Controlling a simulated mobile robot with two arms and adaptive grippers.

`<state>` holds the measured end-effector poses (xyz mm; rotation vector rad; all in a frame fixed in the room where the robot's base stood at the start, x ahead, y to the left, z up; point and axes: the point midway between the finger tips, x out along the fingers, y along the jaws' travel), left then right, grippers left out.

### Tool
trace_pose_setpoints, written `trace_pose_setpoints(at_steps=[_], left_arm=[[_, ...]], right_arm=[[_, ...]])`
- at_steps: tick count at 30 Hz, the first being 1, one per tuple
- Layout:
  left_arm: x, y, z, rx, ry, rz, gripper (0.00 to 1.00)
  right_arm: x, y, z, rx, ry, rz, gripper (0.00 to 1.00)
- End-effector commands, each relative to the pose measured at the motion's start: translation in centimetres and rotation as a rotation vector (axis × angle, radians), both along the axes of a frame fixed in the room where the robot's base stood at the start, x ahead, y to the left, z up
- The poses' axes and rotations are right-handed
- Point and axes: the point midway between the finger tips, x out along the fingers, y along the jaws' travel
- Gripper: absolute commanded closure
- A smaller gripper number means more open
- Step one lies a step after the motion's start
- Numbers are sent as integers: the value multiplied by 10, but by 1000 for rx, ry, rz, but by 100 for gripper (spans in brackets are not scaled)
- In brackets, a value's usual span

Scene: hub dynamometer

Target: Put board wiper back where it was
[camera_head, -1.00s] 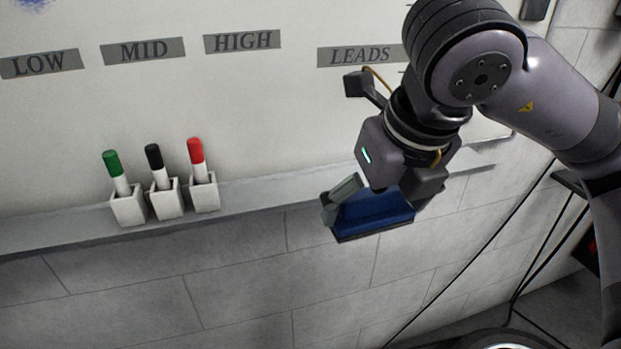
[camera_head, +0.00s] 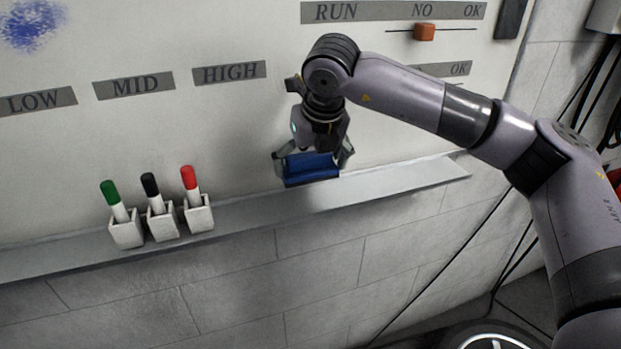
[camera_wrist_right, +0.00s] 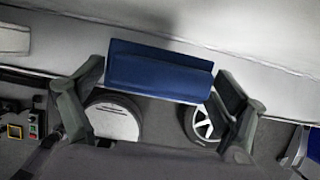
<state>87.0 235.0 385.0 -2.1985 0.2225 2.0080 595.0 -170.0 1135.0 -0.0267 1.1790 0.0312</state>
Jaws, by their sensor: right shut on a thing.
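The blue board wiper (camera_head: 311,169) is held lengthwise between the fingers of my right gripper (camera_head: 313,163). It is at the whiteboard's lower edge, over the back of the grey ledge (camera_head: 400,190). I cannot tell whether it touches the ledge. In the right wrist view the wiper (camera_wrist_right: 160,72) spans between the two fingers of the right gripper (camera_wrist_right: 158,85), one at each end. My left gripper is not in view.
Three white holders with a green marker (camera_head: 114,198), a black marker (camera_head: 152,190) and a red marker (camera_head: 191,185) stand on the ledge to the left. The ledge is clear on both sides of the wiper. An orange slider (camera_head: 424,32) is on the board above right.

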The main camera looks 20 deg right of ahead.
Motion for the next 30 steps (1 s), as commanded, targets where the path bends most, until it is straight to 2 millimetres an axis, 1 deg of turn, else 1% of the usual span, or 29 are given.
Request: trace_pose_setpoints(at_steps=[1,8,13,14,16,19,24,28,29,30], left_arm=[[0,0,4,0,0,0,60],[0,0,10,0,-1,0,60],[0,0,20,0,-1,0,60],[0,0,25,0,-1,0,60],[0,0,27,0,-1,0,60],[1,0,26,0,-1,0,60],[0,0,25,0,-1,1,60],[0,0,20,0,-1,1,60],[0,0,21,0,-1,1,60],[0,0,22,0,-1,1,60]], right_arm=[[-2,-1,-9,-3,6,1,31],[-2,-1,-29,-1,4,1,31],[-3,-1,-55,-1,5,1,31],[-1,-1,-54,-1,4,0,31],[1,-1,-58,0,3,-1,31],[2,-1,-62,0,2,-1,31],[2,-1,-62,0,2,-1,31],[2,0,-66,0,2,0,31],[2,-1,-65,0,2,0,8],[2,-1,-64,0,3,0,5]])
